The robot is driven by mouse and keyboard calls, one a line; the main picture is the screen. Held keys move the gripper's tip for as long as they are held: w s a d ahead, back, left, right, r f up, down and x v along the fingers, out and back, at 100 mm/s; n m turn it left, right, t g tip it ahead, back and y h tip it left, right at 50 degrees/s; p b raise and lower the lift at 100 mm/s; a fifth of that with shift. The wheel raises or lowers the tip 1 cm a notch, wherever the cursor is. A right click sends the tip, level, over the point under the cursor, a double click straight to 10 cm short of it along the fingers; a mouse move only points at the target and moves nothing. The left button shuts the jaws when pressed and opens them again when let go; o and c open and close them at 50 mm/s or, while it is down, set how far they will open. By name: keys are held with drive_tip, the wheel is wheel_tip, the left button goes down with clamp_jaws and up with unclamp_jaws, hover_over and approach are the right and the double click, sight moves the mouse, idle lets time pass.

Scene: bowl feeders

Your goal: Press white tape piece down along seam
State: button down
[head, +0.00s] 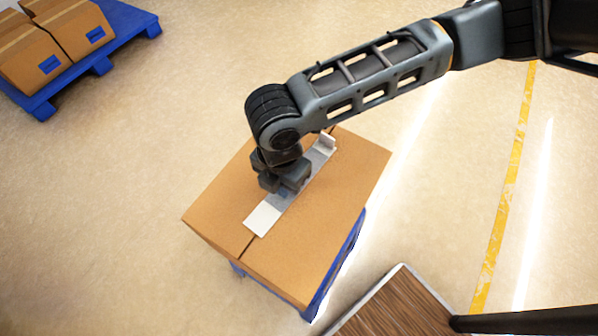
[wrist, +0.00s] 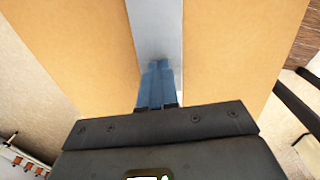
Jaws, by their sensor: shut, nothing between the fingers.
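A closed cardboard box (head: 318,220) stands in the middle of the head view with a seam across its top. A white tape piece (head: 263,219) lies along the seam, and its far end is bent up near the box's back edge. My gripper (head: 287,188) is shut and empty, over the middle of the tape. In the wrist view the shut fingers (wrist: 158,85) are over the tape strip (wrist: 155,28), which runs away between two bare cardboard flaps. They look very close to the tape; I cannot tell whether they touch it. My gripper hides part of the tape and seam.
The box rests on a blue support (head: 347,255). A blue pallet (head: 105,57) with taped cartons (head: 35,62) is at the upper left. A wooden surface (head: 395,308) is at the bottom. The floor around the box is mostly clear.

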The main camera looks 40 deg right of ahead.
sight(272, 209)
drive_tip(key=shift+s+a+f+p, duration=0.1)
drive_tip(key=shift+s+a+p, duration=0.2)
drive_tip(key=shift+a, duration=0.7)
drive_tip(key=shift+s+a+f+p, duration=0.1)
drive_tip(key=shift+s+a, duration=0.25)
drive_tip(key=shift+a, duration=0.65)
drive_tip(key=shift+s+a+r+p, duration=0.1)
drive_tip(key=shift+s+a+p, duration=0.1)
drive_tip(key=shift+a, duration=0.45)
drive_tip(key=shift+s+a+r+p, duration=0.1)
drive_tip(key=shift+a+p, duration=0.1)
drive_tip(key=shift+a, duration=0.45)
drive_tip(key=shift+w, duration=0.1)
drive_tip(key=shift+d+r+p, duration=0.1)
drive_tip(key=shift+r+p, duration=0.3)
drive_tip(key=shift+r, duration=0.1)
wheel_tip(272, 209, up, 6)
drive_tip(key=p, duration=0.5)
